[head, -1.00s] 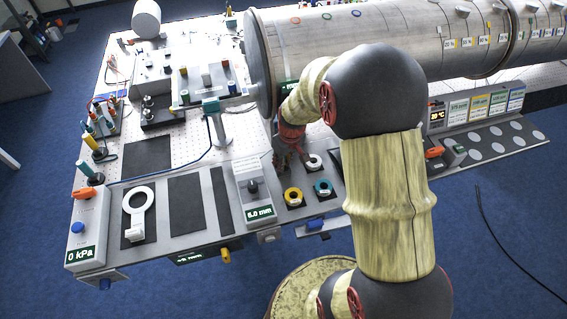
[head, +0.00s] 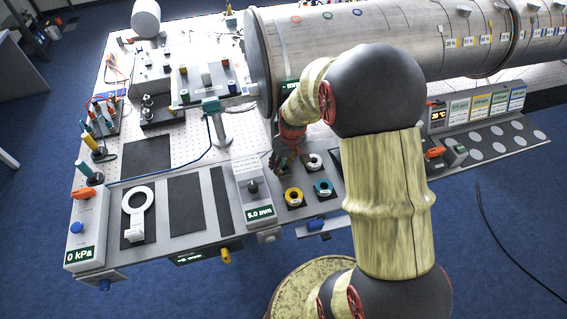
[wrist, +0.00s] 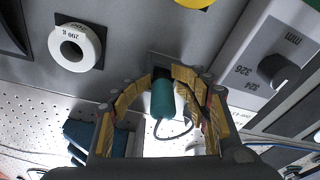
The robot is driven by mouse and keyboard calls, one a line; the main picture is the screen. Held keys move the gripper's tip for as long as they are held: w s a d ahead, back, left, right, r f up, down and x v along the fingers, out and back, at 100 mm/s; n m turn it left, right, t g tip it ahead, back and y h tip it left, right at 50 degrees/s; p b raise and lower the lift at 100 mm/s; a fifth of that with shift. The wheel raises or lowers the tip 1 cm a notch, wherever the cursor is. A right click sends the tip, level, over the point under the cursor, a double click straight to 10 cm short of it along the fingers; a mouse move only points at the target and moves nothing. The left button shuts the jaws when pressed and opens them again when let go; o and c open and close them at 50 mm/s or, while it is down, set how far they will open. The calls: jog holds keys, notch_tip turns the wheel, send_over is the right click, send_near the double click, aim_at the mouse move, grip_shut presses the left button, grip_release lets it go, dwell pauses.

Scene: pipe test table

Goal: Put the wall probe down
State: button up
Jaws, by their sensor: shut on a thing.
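The wall probe (wrist: 163,98) is a teal cylinder with a dark end and a thin cable, seen in the wrist view. My gripper (wrist: 165,82) is shut on it, with its yellow-padded fingers on either side. The dark end points at a dark patch on the grey panel; I cannot tell whether it touches. In the head view my gripper (head: 284,158) is low over the bench, just left of a white ring (head: 314,161); the probe is mostly hidden there.
A grey gauge box (head: 253,188) with a knob and display stands left of my gripper. A yellow ring (head: 293,197) and a teal ring (head: 323,187) lie in front. The large metal pipe (head: 390,40) is behind. A black mat (head: 147,157) at left is bare.

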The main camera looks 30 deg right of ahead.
notch_tip(320, 180, up, 13)
jog(key=s+p, duration=0.2)
jog(key=s+a+r+t, duration=0.2)
jog(key=s+a+r, duration=0.3)
jog(key=a+r, duration=0.45)
jog(key=s+a+r, duration=0.2)
jog(key=s+r, duration=0.2)
jog(key=s, duration=0.2)
jog(key=s+a+r+m+t, duration=0.1)
jog(key=s+a+r, duration=0.2)
jog(key=s, duration=0.3)
jog(key=shift+s+r+t, duration=0.3)
jog(key=shift+s+r, duration=0.05)
jog(key=shift+s, duration=0.05)
jog(key=shift+o, duration=0.5)
notch_tip(320, 180, down, 6)
jog(key=b, duration=0.6)
jog(key=shift+f, duration=0.2)
jog(key=shift+w+r, duration=0.1)
jog(key=shift+r, duration=0.05)
